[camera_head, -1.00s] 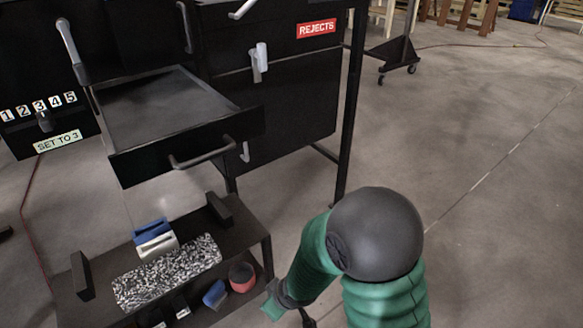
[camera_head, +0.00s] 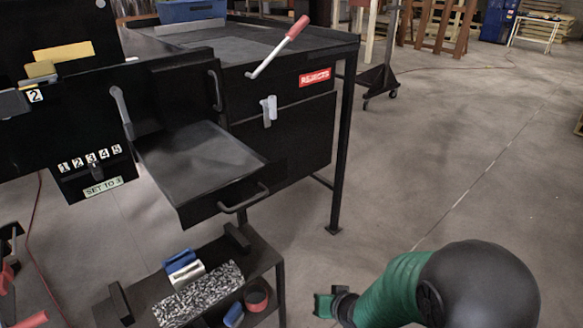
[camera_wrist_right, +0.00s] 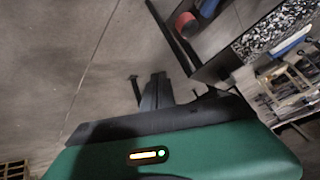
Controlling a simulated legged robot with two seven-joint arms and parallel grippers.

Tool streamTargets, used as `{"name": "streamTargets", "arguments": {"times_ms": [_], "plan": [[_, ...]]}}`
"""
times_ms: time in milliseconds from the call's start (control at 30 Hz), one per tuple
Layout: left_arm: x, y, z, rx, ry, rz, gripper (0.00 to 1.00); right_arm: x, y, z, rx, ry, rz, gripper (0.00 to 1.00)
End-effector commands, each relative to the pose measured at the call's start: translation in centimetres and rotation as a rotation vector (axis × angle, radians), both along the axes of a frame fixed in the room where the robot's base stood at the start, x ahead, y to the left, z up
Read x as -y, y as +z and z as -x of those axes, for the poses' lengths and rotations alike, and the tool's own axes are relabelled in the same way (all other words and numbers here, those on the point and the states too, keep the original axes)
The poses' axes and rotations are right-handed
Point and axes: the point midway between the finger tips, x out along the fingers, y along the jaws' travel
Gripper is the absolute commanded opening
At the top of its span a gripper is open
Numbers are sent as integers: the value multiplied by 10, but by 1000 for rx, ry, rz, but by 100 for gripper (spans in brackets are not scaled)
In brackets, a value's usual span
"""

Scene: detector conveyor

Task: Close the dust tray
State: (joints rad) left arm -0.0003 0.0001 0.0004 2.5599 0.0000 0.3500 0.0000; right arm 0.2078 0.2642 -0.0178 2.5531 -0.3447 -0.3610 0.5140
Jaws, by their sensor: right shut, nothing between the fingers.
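The dust tray (camera_head: 205,168) is a flat black drawer pulled out of the dark cabinet in the head view. Its grey bar handle (camera_head: 243,199) is on the front face, and the tray surface looks empty. My right gripper (camera_wrist_right: 155,88) shows in the right wrist view with dark fingers together and empty, over bare floor. In the head view my right arm is at the bottom right, its wrist low and to the right of the tray, well apart from the handle; its fingers are not clear there. My left gripper is out of view.
A low black cart (camera_head: 262,262) under the tray holds blue and white blocks, a speckled pad (camera_head: 200,292) and a red-rimmed cup (camera_head: 256,296). The cabinet has a red-gripped lever (camera_head: 280,45) and a REJECTS label.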

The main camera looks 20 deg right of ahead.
Motion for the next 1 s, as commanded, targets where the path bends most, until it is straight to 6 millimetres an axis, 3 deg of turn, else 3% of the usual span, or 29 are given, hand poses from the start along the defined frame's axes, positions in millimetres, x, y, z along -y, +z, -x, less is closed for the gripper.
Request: {"name": "streamTargets", "arguments": {"times_ms": [33,167,267,400,533,633,733,1000], "plan": [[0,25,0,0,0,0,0,3,24,-5,33,-21,-30,0],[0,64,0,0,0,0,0,6,65,-23,158,-76,-157,0],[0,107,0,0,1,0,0,4,112,-34,272,-122,-325,0],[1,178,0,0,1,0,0,-3,203,-37,442,-191,-713,0],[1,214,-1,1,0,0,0,-6,266,-26,540,-229,-1055,0],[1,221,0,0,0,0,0,-7,288,-19,571,-237,-1200,0],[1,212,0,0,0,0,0,-8,288,-19,581,-234,-1244,0],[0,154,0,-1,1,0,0,-18,278,-40,586,-224,-1237,0]]}}
